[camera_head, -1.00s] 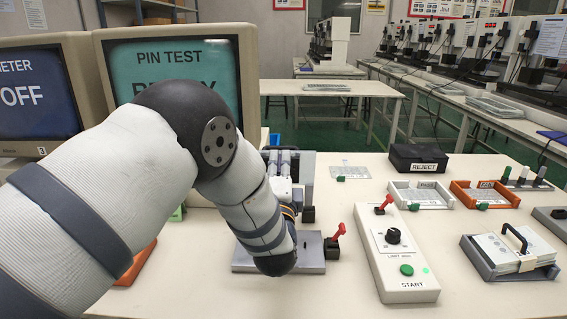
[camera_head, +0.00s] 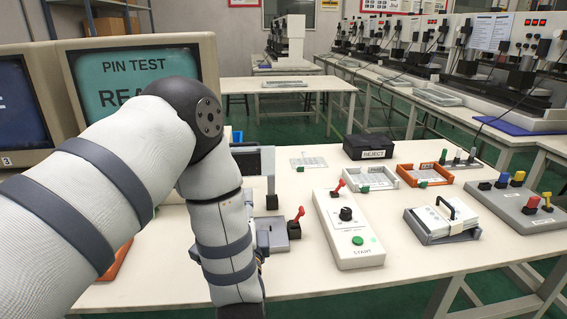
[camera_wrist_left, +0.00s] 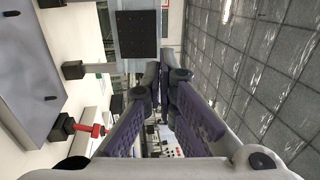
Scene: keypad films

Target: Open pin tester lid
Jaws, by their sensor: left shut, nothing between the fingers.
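The pin tester stands behind my left arm. Its grey base plate (camera_head: 272,236) is mostly hidden by the arm in the head view, and shows at the left of the wrist view (camera_wrist_left: 32,75). Its lid (camera_head: 262,161) stands upright at the back of the base; in the wrist view a grey plate with a black pad (camera_wrist_left: 138,36) appears to be this lid. A red-handled lever (camera_head: 297,216) stands at the base's right side. My left gripper (camera_wrist_left: 166,104) is shut and empty, apart from the lid; in the head view the forearm largely hides it. My right gripper is out of view.
A control box (camera_head: 335,225) with a red lever and green START button stands right of the tester. Beyond are a black REJECT box (camera_head: 369,147), a white tray (camera_head: 375,178), an orange tray (camera_head: 407,178) and a handled stack (camera_head: 449,212). The PIN TEST monitor (camera_head: 200,65) stands behind my arm.

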